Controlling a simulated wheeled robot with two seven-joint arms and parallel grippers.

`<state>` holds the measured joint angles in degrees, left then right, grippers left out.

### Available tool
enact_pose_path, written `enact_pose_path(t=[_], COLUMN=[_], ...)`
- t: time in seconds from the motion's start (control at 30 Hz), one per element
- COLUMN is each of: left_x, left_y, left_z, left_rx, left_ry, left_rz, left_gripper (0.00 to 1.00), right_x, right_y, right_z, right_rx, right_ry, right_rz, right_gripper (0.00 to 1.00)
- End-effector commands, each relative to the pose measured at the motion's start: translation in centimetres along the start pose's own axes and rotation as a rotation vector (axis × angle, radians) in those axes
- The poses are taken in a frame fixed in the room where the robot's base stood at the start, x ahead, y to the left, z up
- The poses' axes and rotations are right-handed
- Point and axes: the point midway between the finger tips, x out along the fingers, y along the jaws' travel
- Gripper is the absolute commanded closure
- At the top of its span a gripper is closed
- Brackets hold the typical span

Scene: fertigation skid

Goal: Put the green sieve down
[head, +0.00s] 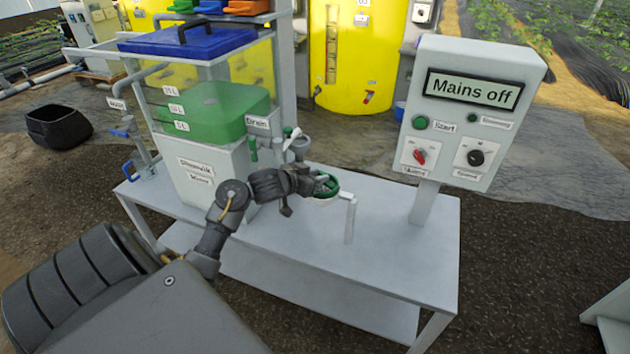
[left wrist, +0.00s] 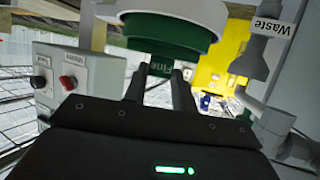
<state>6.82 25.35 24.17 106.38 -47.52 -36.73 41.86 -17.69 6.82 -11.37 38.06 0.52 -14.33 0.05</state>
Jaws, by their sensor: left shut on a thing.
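The green sieve (head: 327,183) is at the tip of my left gripper (head: 312,184), over the grey bench. In the left wrist view, my left gripper's fingers (left wrist: 160,92) are shut on the green sieve (left wrist: 160,57). A round white rim or cup (left wrist: 165,24) lies directly against the green part there. It also shows as a white edge just under the sieve in the head view (head: 322,198). Whether the sieve rests in it or hangs just over it, I cannot tell. My right gripper is not in view.
A white post with a bent top (head: 350,218) stands just right of the sieve. The tank (head: 200,110) with a blue lid and the drain valve (head: 253,148) are to the left. The control panel (head: 470,115) reads "Mains off". The bench's front right (head: 410,265) is clear.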

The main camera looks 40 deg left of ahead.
Motion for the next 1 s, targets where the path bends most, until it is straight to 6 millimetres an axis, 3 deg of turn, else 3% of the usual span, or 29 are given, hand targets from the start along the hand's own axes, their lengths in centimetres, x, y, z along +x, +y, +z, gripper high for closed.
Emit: enact_pose_path(t=[0.2,0.47,0.5,0.63,1.0], left_x=[0.48,0.55,0.54,0.53,0.09], left_y=[-0.06,-0.03,-0.03,-0.03,-0.05], left_z=[1.17,1.34,1.31,1.29,1.08], left_rx=[0.001,0.001,0.001,0.001,0.003], left_ry=[0.002,0.001,0.002,0.002,0.002], left_rz=[-0.002,-0.001,-0.001,-0.001,-0.001], left_gripper=[0.96,0.96,0.7,0.53,0.52], right_x=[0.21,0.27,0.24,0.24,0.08], right_y=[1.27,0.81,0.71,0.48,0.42], right_z=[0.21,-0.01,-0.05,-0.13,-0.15], right_rx=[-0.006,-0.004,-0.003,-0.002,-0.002], right_ry=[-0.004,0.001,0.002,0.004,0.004], right_rz=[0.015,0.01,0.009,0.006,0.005], right_gripper=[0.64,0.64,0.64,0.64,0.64])
